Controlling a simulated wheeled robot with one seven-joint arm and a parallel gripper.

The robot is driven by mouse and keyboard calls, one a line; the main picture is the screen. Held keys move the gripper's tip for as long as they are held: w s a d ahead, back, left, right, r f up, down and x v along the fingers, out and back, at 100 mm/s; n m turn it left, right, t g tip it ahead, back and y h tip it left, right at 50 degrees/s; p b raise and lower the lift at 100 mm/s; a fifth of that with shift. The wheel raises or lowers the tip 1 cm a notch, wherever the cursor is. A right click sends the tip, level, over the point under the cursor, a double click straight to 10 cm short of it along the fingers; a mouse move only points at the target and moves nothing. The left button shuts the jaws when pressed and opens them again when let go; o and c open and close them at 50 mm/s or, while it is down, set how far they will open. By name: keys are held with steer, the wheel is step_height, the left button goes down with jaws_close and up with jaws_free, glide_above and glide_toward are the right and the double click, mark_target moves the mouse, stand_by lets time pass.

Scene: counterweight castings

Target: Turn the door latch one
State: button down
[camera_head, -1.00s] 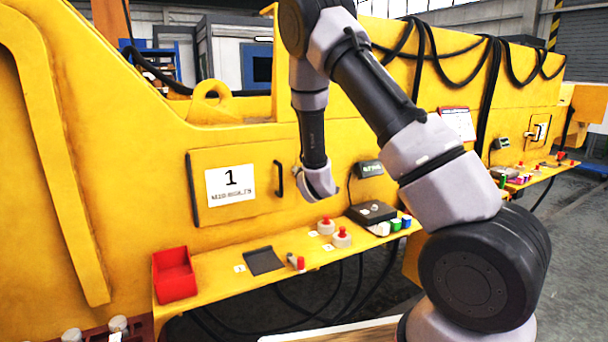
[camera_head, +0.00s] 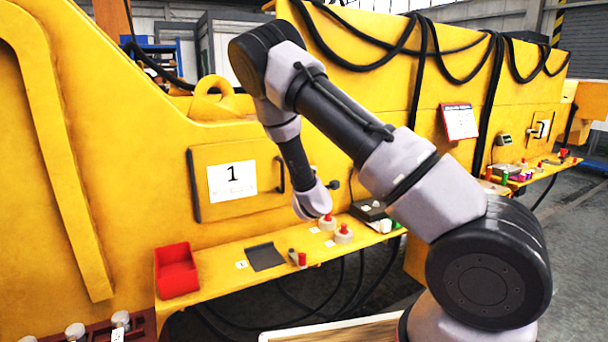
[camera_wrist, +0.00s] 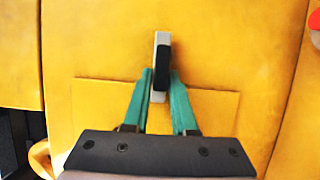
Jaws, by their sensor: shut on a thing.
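The door latch (camera_wrist: 162,62), a pale metal bar with a black grip, stands up from a yellow surface in the wrist view. My gripper (camera_wrist: 161,80) has its two teal fingers around the latch's lower part and is shut on it. The latch's long side runs nearly up and down in that view. In the head view, the yellow door (camera_head: 222,212) marked 1 lies flat in its frame, with a black pull handle (camera_head: 280,175) at its right edge.
A yellow shelf (camera_head: 215,280) below the door holds a red bin (camera_head: 176,272), a dark pad (camera_head: 265,257), and red-topped buttons (camera_head: 343,233). My wrist is close above the buttons. A hanging sign (camera_head: 460,121) and black cables are to the right.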

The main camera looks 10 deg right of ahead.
stand_by(0.4)
steer(key=c, duration=0.8)
jaws_free()
steer(key=shift+s, duration=0.1)
steer(key=s, duration=1)
steer(key=shift+s+a+f, duration=0.1)
steer(key=shift+s+a, duration=0.2)
steer(key=shift+a, duration=0.1)
